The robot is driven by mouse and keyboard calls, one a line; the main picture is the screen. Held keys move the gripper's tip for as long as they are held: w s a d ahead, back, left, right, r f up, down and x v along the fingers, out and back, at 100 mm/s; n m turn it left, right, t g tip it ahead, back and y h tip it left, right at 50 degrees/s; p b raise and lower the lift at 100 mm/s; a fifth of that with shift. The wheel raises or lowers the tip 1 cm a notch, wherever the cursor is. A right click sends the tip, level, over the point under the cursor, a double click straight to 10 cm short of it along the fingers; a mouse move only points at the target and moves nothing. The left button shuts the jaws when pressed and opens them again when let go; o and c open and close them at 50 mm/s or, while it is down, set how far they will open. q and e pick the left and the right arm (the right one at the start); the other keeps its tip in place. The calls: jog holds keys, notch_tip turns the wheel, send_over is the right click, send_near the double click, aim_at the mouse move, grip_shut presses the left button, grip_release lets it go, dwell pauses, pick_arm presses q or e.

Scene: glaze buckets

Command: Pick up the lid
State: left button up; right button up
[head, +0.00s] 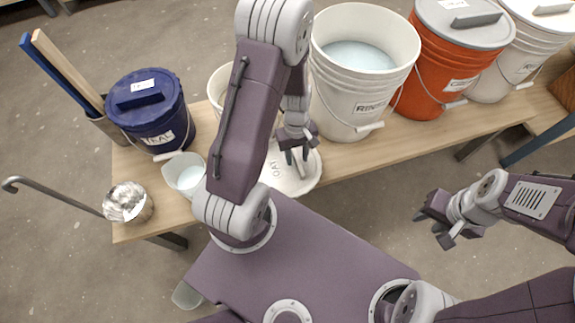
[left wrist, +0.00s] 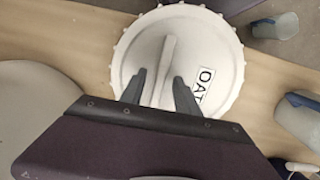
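A round white lid (head: 283,183) lies on the wooden bench, with a raised bar handle and an "OAT" label. The lid shows large in the left wrist view (left wrist: 215,60), its handle (left wrist: 167,55) running across it. My left gripper (head: 297,155) is over the lid, partly hidden by my own arm in the head view. In the left wrist view its fingers (left wrist: 160,90) are apart, one on each side of the handle's near end; I cannot tell if they touch it. My right gripper (head: 440,228) is open and empty, off the bench at the right.
A white bucket (head: 218,83) stands partly hidden behind my left arm. A large open white bucket (head: 338,95), an orange lidded bucket (head: 445,70) and a blue lidded bucket (head: 150,120) stand on the bench (head: 400,137). A clear jug (head: 186,172) and a metal ladle (head: 127,203) are at left.

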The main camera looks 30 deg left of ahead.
pick_arm(q)
jog(key=shift+f, duration=0.15)
grip_shut()
